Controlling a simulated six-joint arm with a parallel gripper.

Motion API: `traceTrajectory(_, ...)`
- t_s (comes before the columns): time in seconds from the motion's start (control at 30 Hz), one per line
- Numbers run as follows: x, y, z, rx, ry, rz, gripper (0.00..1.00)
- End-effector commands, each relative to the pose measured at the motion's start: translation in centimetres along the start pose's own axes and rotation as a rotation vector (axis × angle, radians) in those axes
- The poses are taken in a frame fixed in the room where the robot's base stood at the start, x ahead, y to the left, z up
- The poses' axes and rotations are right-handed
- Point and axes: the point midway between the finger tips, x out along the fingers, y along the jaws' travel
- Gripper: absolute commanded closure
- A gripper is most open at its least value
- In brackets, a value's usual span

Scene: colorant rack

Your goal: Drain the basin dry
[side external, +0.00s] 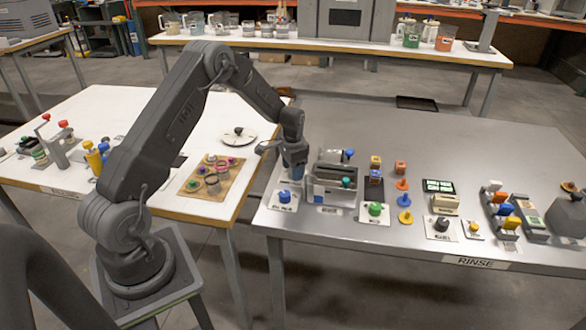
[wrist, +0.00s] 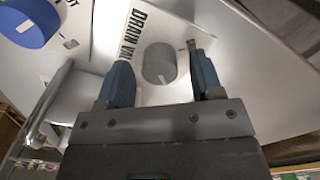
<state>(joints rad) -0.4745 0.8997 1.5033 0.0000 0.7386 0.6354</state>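In the wrist view, a grey round knob (wrist: 159,64) sits on a white plate lettered "DRAIN VAL", the rest of the word being hidden. My gripper (wrist: 161,72) is open, its two blue fingers on either side of the knob. I cannot tell whether they touch it. In the side view my gripper (side external: 293,162) points down at the left end of the metal table, and the drain knob is hidden. A metal basin-like unit (side external: 331,187) stands just right of my gripper; its inside and any water cannot be made out.
A blue knob (side external: 285,196) on a white plate is close in front of my gripper; it also shows in the wrist view (wrist: 28,22). A green knob (side external: 375,209) stands right of the basin unit. Coloured blocks and discs lie farther right. The table's back middle is clear.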

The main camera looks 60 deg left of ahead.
Motion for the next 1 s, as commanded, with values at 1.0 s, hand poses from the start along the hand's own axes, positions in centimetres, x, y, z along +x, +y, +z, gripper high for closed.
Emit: traceTrajectory(1.0, -12.9, 0.0, 0.0, 0.000, 0.002, -0.002, 0.39)
